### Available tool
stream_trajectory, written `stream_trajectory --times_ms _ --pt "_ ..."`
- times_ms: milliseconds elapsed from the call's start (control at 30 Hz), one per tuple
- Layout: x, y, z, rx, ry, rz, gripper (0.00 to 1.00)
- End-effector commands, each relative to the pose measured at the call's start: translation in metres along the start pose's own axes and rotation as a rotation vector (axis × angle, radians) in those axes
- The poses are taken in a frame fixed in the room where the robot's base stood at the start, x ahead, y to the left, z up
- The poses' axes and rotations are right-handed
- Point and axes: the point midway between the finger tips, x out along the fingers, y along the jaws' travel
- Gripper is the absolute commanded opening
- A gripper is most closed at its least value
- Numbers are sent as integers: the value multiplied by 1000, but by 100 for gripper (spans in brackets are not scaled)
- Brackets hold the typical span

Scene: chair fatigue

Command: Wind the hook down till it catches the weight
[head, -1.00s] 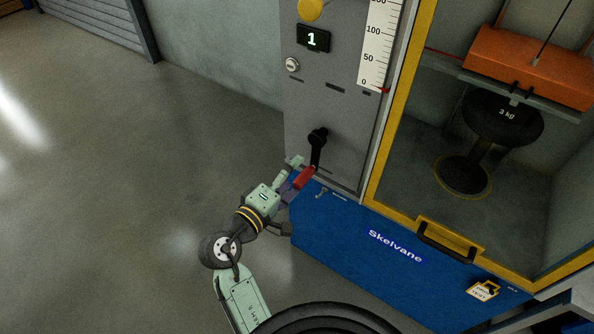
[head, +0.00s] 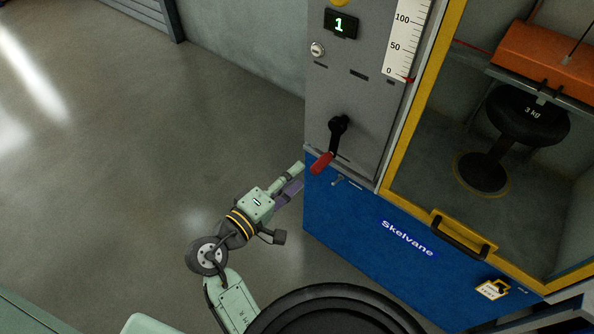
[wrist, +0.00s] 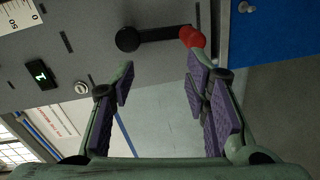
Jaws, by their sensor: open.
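The winding crank (head: 336,137) is a black arm on the grey panel, hanging down and slightly left, with a red handle (head: 322,163) at its end. In the wrist view the red handle (wrist: 192,37) lies beyond the fingertips. My gripper (head: 297,176) is open and empty, just left of and below the handle, apart from it; its spread purple pads show in the wrist view (wrist: 160,76).
A display (head: 341,24) reads 1. The scale (head: 403,42) has a red pointer near 0. The floor to the left is clear.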

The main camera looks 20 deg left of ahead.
Motion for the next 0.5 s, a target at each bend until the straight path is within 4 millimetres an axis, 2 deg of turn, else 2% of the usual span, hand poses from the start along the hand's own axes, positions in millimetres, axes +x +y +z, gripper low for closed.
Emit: stream_trajectory --times_ms 300,500 --pt "-21 -2 0 -2 0 -1 42" --pt "-25 -2 1 -1 -1 -1 42"
